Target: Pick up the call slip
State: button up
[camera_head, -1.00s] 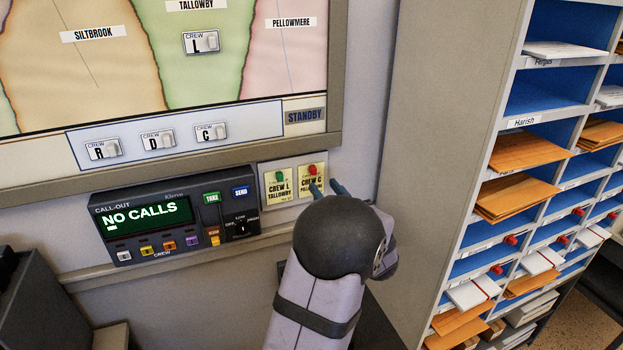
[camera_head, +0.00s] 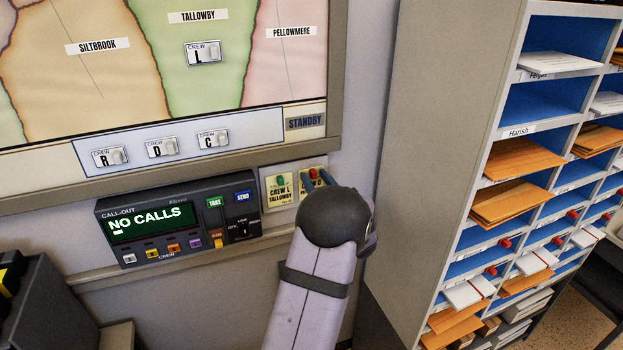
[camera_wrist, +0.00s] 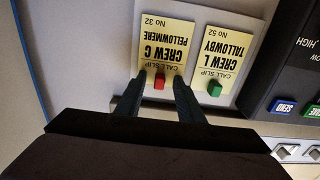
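Two yellow call slips hang side by side on a pale plate on the wall. The Crew C Pellowmere slip (camera_head: 305,192) has a red knob; it shows upside down in the wrist view (camera_wrist: 167,45), with its red knob (camera_wrist: 159,81) in full view. The Crew L Tallowby slip (camera_head: 280,190) has a green knob (camera_wrist: 214,89). My gripper (camera_wrist: 159,91) is open, its dark fingers on either side of the red knob with gaps beside it. In the head view my gripper (camera_head: 319,179) partly hides the Crew C slip. Whether the fingers touch the slip cannot be told.
The call-out console (camera_head: 178,219), reading NO CALLS, stands just left of the slips. The map board (camera_head: 160,150) is above them. A pigeonhole rack (camera_head: 500,140) with envelopes stands to the right, beyond a strip of bare wall.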

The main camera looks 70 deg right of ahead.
grip_shut()
jog(key=shift+r, duration=0.1)
dwell(0.3)
jog(key=shift+s+a+r+b, duration=0.45)
jog(key=shift+s+r, duration=0.1)
jog(key=s+a+r+b, duration=0.3)
jog(key=s+a+r, duration=0.3)
jog(key=s+a, duration=0.3)
jog(key=shift+r, duration=0.35)
